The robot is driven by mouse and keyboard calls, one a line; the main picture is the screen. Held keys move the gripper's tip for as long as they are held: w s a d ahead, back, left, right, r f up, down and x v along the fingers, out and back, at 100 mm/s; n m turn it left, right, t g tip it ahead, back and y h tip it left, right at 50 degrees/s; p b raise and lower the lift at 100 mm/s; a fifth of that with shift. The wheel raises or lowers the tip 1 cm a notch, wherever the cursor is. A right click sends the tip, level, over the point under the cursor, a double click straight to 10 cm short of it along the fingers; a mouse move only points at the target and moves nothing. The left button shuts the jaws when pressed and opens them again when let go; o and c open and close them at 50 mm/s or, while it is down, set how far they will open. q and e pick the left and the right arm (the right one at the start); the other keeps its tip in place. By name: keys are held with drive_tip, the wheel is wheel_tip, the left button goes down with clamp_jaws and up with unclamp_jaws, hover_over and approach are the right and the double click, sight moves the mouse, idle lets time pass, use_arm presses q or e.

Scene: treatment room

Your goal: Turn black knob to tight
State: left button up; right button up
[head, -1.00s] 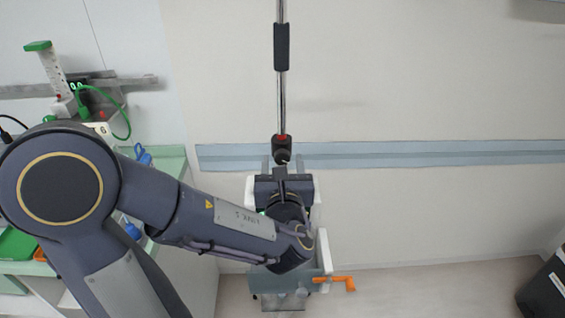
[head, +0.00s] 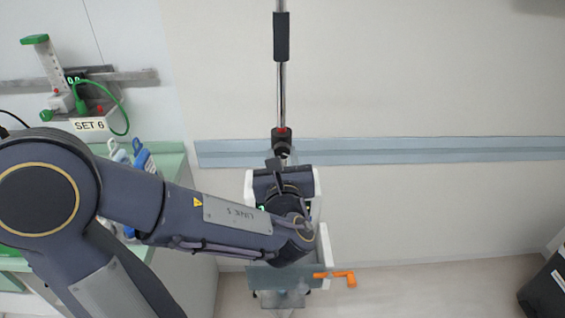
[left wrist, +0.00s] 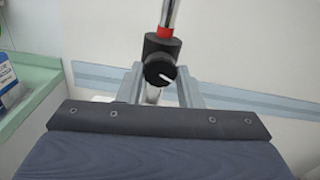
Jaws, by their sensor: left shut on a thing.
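The black knob (left wrist: 160,67), with a white pointer line, sits on the black collar (left wrist: 162,42) of an upright metal pole in the left wrist view. The pointer line slants down to the right. My left gripper (left wrist: 160,78) has its two grey fingers on either side of the knob and is shut on it. In the head view the collar (head: 282,134), with a red band, is just above my left gripper (head: 283,158). There my gripper and wrist mostly hide the knob. My right gripper is not in view.
The pole carries a black grip sleeve (head: 281,37) higher up. A grey-and-white unit with an orange crank (head: 340,276) is below my wrist. A green-topped counter (head: 172,165) with bottles stands at left. A blue wall rail (head: 430,150) runs behind.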

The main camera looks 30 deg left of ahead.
use_arm(q)
drive_tip(key=n+b, duration=0.3)
drive_tip(key=b, duration=0.2)
drive_tip(key=n+b, duration=0.3)
drive_tip(key=b, duration=0.2)
drive_tip(key=n+b, duration=0.3)
drive_tip(key=b, duration=0.2)
drive_tip(key=shift+f+n+b, duration=0.4)
drive_tip(key=n+b, duration=0.4)
drive_tip(key=b, duration=0.1)
drive_tip(key=n+b, duration=0.5)
drive_tip(key=b, duration=0.1)
drive_tip(key=shift+d+r, duration=0.1)
drive_tip(key=shift+r, duration=0.1)
drive_tip(key=shift+r+n+b, duration=0.15)
drive_tip(key=shift+n+b, duration=0.7)
drive_tip(key=shift+n, duration=0.15)
drive_tip(key=shift+r+n+b, duration=0.1)
drive_tip(key=shift+n+b, duration=0.75)
drive_tip(key=shift+n, duration=0.15)
drive_tip(key=o, duration=1)
drive_tip(key=shift+c, duration=0.2)
